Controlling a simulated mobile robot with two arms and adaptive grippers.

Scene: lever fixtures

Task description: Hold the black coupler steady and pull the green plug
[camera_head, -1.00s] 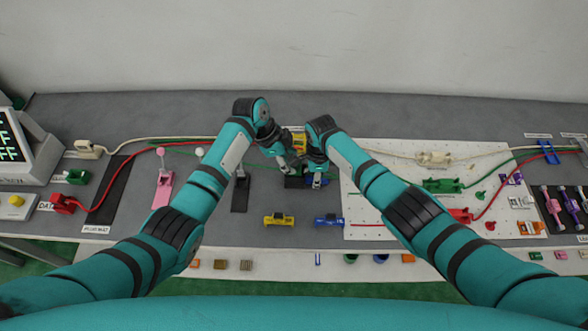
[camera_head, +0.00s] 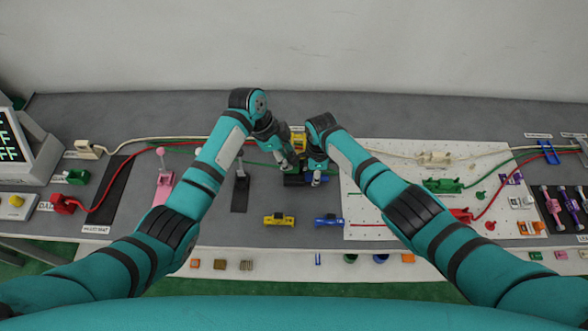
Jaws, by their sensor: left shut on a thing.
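The black coupler (camera_head: 294,182) lies on the grey bench near the middle, left of the white board, partly covered by my grippers. My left gripper (camera_head: 291,168) is at its back left, where a green cable (camera_head: 262,163) runs in from the left. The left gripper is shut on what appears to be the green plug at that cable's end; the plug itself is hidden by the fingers. My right gripper (camera_head: 316,182) is low at the coupler's right end. Its fingers are too small and dark to tell whether they are open or shut, or whether they touch the coupler.
A yellow connector (camera_head: 279,220) and a blue one (camera_head: 328,220) lie in front. A yellow block (camera_head: 298,140) stands behind my grippers. A pink lever (camera_head: 162,188) stands to the left. The white board (camera_head: 380,222) with cables and a green connector (camera_head: 442,186) is to the right.

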